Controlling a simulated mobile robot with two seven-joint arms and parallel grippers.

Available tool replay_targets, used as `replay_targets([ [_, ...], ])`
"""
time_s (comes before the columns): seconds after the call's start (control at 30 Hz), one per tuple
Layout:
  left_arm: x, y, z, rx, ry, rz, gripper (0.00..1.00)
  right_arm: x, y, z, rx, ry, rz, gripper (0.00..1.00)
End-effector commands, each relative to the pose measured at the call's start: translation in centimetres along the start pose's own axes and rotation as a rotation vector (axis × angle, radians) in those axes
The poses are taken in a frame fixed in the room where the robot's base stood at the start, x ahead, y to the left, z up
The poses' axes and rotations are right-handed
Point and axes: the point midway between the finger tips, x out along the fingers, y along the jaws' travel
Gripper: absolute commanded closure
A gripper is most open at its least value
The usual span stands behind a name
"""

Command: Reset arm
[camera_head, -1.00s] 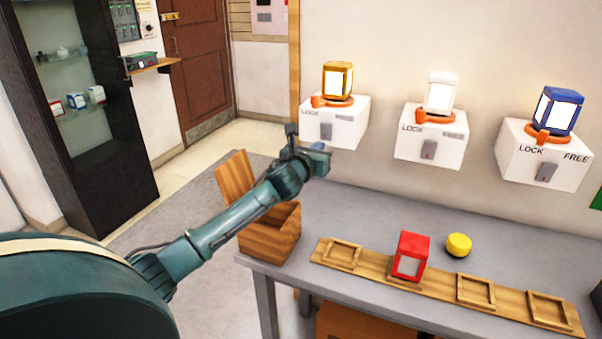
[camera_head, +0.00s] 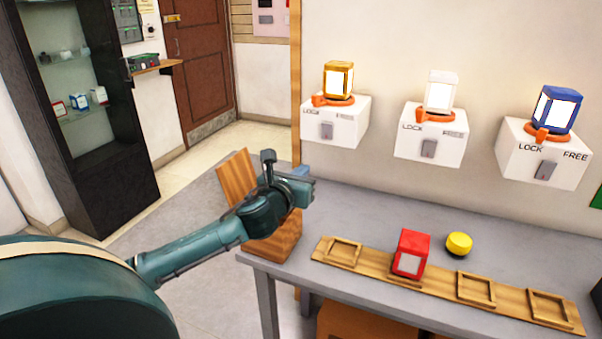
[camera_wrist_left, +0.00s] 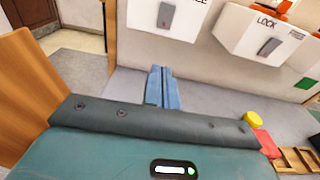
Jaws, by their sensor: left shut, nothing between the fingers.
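My left gripper (camera_head: 306,180) is shut and empty, held above the left end of the grey table, in front of the wooden box (camera_head: 278,246). It hides part of that box. In the left wrist view the closed blue fingers (camera_wrist_left: 163,88) show with nothing between them. My right gripper is in neither view.
Gold (camera_head: 338,79), white (camera_head: 440,91) and blue (camera_head: 558,108) lanterns stand on white wall boxes marked LOCK and FREE. A red lantern (camera_head: 411,253) sits on a wooden rack (camera_head: 440,287) with square frames. A yellow button (camera_head: 459,243) is beside it.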

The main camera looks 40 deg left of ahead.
Motion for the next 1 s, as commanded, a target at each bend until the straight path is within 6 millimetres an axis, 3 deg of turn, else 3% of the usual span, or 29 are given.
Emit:
replay_targets([
  [0.33,-0.1,-0.2,-0.4,-0.023,0.010,-0.005,1.00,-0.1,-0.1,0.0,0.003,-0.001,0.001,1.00],
  [0.47,-1.4,-2.1,-3.9,-0.223,0.089,-0.044,1.00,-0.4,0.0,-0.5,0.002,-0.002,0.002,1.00],
  [0.57,-4.1,-5.0,-8.8,-0.554,0.220,-0.069,1.00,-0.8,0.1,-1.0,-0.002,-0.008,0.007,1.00],
  [0.7,-10.2,-9.5,-15.8,-1.148,0.443,-0.018,1.00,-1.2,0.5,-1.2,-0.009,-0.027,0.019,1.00],
  [0.83,-16.5,-13.2,-20.1,-1.707,0.620,0.138,1.00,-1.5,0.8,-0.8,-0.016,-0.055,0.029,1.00],
  [1.0,-23.8,-16.5,-23.0,-2.341,0.743,0.441,1.00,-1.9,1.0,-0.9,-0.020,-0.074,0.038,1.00],
])
